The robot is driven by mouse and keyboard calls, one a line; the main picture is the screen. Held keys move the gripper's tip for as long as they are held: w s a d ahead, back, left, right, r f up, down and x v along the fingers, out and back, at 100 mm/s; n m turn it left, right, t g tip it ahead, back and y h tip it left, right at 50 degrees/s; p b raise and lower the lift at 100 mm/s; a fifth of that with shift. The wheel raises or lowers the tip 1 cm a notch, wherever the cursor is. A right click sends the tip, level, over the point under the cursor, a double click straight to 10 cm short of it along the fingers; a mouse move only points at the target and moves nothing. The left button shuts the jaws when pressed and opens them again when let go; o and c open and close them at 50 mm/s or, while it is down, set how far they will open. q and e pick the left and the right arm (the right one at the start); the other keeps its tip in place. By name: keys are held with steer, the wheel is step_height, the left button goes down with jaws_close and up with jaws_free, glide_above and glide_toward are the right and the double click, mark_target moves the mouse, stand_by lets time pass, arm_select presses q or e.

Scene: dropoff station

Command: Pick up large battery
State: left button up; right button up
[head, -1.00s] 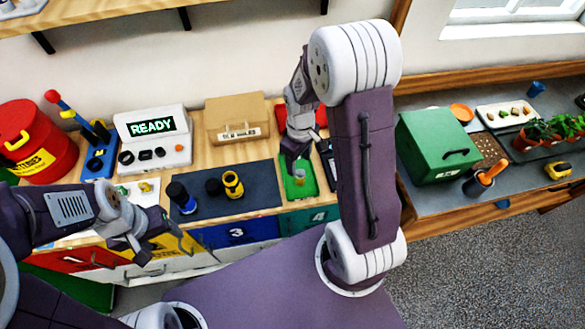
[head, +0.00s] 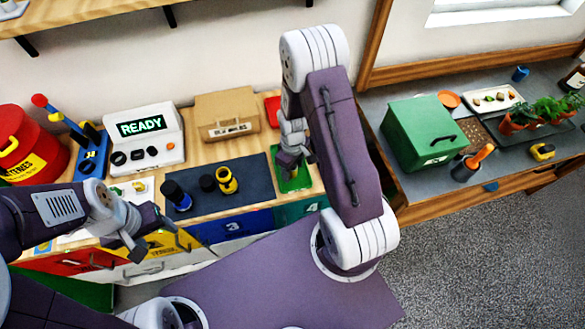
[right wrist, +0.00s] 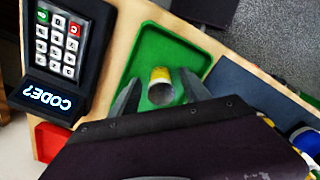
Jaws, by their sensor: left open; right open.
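A short cylinder with a yellow band and a grey end (right wrist: 161,88), likely the battery, stands in a green tray (right wrist: 146,48) in the right wrist view. My right gripper (right wrist: 160,94) is open, with one finger on each side of the cylinder; I cannot tell whether they touch it. In the head view my right gripper (head: 288,165) is over the green tray (head: 301,183) and hides the cylinder. My left gripper (head: 150,238) is open and empty in front of the bench, above the drawer fronts.
A dark mat (head: 245,195) left of the tray holds a blue cylinder (head: 175,195), a yellow one (head: 227,181) and a black one. A keypad (right wrist: 68,45) stands beside the tray. A red drum (head: 30,145), a READY console (head: 147,140) and a cardboard box (head: 227,117) stand behind.

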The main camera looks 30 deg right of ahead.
steer(key=shift+s, duration=0.1)
jaws_close()
steer(key=shift+r, duration=0.1)
steer(key=shift+r, duration=0.15)
step_height(320, 180, up, 4)
steer(key=shift+f+b, duration=0.1)
steer(key=shift+b, duration=0.35)
steer(key=s+d+r, duration=0.4)
steer(key=s+r, duration=0.3)
steer(key=s, duration=0.3)
steer(key=shift+s+d+b, duration=0.3)
steer(key=shift+b, duration=0.15)
steer(key=shift+f, duration=0.1)
